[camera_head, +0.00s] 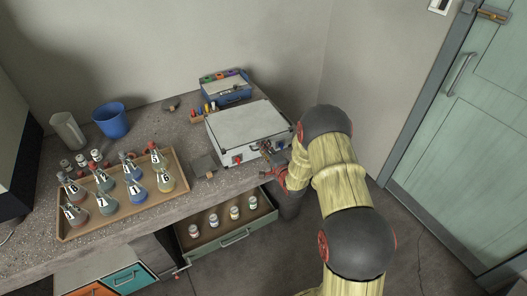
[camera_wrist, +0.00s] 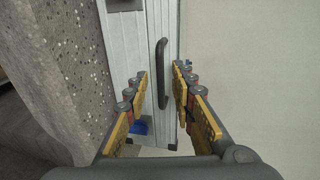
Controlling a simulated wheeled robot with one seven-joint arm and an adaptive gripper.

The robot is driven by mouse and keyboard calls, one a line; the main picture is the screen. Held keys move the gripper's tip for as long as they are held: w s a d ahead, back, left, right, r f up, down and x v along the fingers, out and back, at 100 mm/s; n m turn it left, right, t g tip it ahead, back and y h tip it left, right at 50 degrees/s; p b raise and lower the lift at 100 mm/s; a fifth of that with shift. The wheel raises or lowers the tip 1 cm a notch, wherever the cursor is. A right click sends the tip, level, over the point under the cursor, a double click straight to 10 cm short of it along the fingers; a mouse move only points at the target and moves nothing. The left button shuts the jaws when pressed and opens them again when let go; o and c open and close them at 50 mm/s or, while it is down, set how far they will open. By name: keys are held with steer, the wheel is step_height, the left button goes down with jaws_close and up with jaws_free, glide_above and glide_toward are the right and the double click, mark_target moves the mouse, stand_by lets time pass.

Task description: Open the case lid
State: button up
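The case (camera_head: 240,132) is a silver-grey box with a pale flat lid, standing on the bench near its right end. The lid looks shut. Its front carries red and dark fittings. In the wrist view the case (camera_wrist: 130,45) shows edge-on, with a dark handle (camera_wrist: 161,75) on its face. My gripper (camera_head: 268,150) is at the front right of the case. In the wrist view my gripper (camera_wrist: 161,82) is open, its two yellow-and-grey fingers on either side of the handle's line. Whether the fingers touch the case is unclear.
A tray (camera_head: 68,234) of numbered flasks and a blue cup (camera_head: 112,120) stand left on the bench (camera_head: 150,115). A blue box (camera_head: 224,88) is behind the case. An open drawer (camera_head: 228,238) with several jars juts out below. A door (camera_head: 465,150) is at right.

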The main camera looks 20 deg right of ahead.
jaws_close()
stand_by(0.9)
